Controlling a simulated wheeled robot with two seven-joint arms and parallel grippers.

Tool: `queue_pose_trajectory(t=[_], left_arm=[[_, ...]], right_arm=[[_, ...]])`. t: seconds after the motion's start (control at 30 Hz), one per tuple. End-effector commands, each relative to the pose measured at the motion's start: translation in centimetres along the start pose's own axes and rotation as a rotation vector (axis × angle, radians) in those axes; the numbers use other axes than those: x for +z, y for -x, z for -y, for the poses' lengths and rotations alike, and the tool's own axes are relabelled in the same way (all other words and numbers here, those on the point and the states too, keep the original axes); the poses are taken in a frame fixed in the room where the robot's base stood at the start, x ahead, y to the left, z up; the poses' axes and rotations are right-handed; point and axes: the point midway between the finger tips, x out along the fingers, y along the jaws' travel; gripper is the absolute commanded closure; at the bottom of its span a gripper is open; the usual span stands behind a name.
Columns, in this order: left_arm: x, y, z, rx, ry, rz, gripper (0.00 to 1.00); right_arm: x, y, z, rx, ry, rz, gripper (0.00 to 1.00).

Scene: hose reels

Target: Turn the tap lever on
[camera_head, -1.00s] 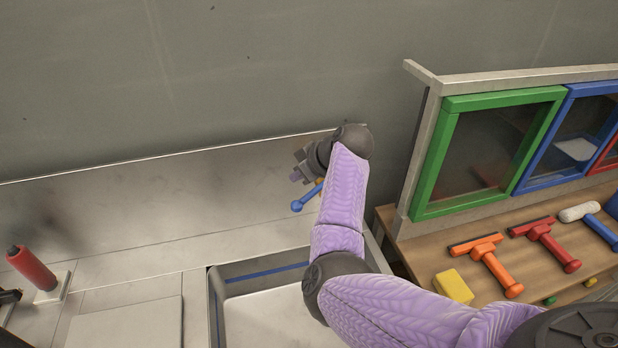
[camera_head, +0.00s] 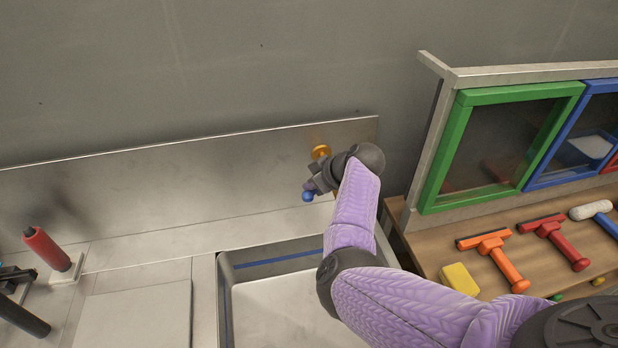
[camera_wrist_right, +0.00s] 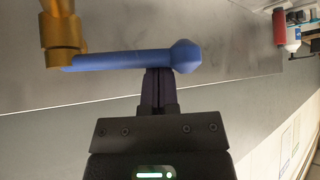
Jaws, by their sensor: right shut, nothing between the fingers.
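The tap's blue lever (camera_wrist_right: 130,59) runs level across the right wrist view, from the brass tap body (camera_wrist_right: 62,35) to its thick knob at the right. In the head view, its blue knob (camera_head: 307,197) shows below my gripper, and the rest of the lever is mostly hidden. An orange-yellow tap part (camera_head: 320,152) shows above the wrist. My right gripper (camera_head: 312,187) is shut and empty. Its fingertips (camera_wrist_right: 159,72) are at the lever's edge beside the knob; I cannot tell if they touch. My left gripper is not seen.
A steel sink basin (camera_head: 280,300) lies below the tap, with a metal backsplash (camera_head: 150,190) behind. A red bottle (camera_head: 47,249) and dark fittings (camera_head: 22,315) are at the left. At the right, squeegees (camera_head: 490,255) and a yellow sponge (camera_head: 459,279) lie on a wooden bench.

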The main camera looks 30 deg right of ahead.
Motion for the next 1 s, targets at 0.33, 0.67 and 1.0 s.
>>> queue_pose_trajectory(t=[0.33, 0.67, 1.0], left_arm=[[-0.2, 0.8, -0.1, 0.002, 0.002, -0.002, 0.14], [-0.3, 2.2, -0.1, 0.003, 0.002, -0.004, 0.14], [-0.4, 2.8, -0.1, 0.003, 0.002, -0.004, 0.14]], right_arm=[[0.6, 0.5, 0.1, -0.026, 0.025, 0.002, 1.00], [0.4, 5.0, -0.2, -0.021, 0.026, 0.002, 1.00], [0.6, 10.1, -0.2, -0.020, 0.021, 0.003, 1.00]])
